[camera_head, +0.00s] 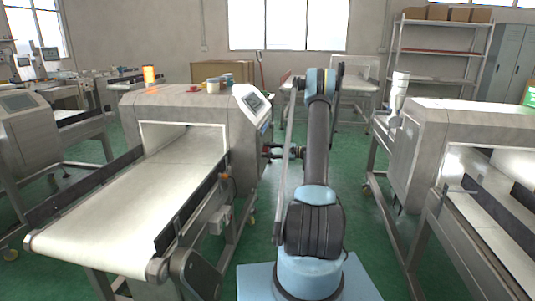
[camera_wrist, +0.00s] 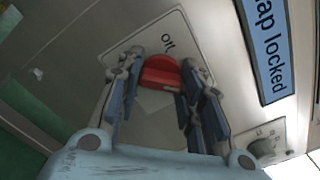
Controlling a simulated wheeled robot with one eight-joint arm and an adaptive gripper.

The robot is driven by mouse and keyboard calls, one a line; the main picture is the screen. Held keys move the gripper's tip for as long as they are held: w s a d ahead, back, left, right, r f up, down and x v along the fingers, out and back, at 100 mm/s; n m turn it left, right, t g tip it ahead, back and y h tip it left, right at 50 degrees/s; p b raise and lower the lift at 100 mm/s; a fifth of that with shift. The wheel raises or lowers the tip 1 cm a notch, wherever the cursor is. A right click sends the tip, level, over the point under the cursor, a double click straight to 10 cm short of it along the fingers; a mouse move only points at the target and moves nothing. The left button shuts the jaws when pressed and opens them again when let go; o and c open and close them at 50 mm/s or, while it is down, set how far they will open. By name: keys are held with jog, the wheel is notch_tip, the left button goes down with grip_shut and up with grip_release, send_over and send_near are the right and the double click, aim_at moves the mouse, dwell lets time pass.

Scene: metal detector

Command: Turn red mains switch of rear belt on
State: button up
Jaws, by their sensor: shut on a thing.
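The red mains switch (camera_wrist: 160,73) sits on a pale plate (camera_wrist: 185,27) on the side of the metal detector's housing, with dark lettering beside it. My gripper (camera_wrist: 158,85) has its two blue-grey fingers on either side of the red knob in the wrist view and is shut on it. In the head view, my gripper (camera_head: 272,151) is against the right side of the near detector (camera_head: 180,103). The switch is hidden there.
A pale conveyor belt (camera_head: 130,210) runs through the near detector. A second detector (camera_head: 440,130) stands at the right, with green floor between.

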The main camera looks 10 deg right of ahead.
jog(key=shift+f, duration=0.1)
dwell(0.5)
jog(key=o, duration=1.1)
jog(key=shift+d, duration=0.15)
jog(key=v, duration=1.1)
jog(key=shift+s+d, duration=0.15)
jog(key=shift+d, duration=0.2)
